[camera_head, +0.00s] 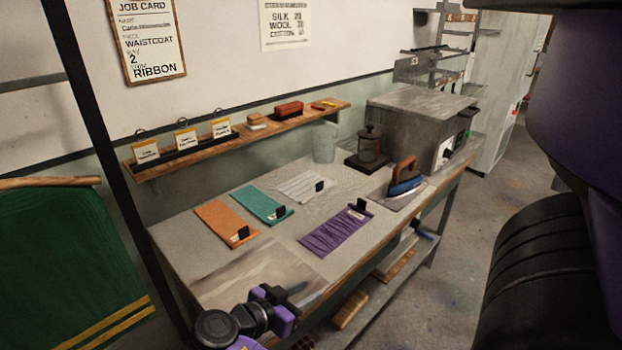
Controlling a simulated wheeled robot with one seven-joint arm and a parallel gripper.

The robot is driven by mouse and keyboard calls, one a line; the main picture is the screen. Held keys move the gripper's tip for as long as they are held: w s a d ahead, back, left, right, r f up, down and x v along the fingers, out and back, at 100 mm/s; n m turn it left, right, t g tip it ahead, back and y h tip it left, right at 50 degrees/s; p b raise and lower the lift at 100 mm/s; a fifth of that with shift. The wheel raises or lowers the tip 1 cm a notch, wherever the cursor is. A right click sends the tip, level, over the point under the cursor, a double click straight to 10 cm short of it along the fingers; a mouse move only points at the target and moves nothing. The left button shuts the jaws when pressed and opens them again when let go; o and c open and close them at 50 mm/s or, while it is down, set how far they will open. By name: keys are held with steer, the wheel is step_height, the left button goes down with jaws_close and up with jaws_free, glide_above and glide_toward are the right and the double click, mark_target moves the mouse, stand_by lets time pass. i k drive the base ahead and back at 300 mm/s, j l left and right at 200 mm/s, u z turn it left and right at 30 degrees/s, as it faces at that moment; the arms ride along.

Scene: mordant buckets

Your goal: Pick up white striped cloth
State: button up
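The white striped cloth (297,187) lies flat on the grey worktable (215,208), towards the back and right of the teal cloth (262,203). A small black tag or clip (319,186) stands at its right end. My gripper (291,296) is low in the picture, over the front left edge of the table. It is well apart from the white striped cloth. Its fingers are small and dark here, and I cannot tell whether they are open or shut. I see no cloth at them.
An orange cloth (225,223) and a purple cloth (335,232) lie nearby. A wooden shelf (220,145) runs along the wall behind.

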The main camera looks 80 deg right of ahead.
mark_target(305, 187)
steer(key=i+l, duration=0.1)
steer(key=l, duration=1)
steer(key=i+l, duration=0.15)
steer(key=l, duration=0.4)
steer(key=i+l, duration=0.1)
steer(key=l, duration=0.45)
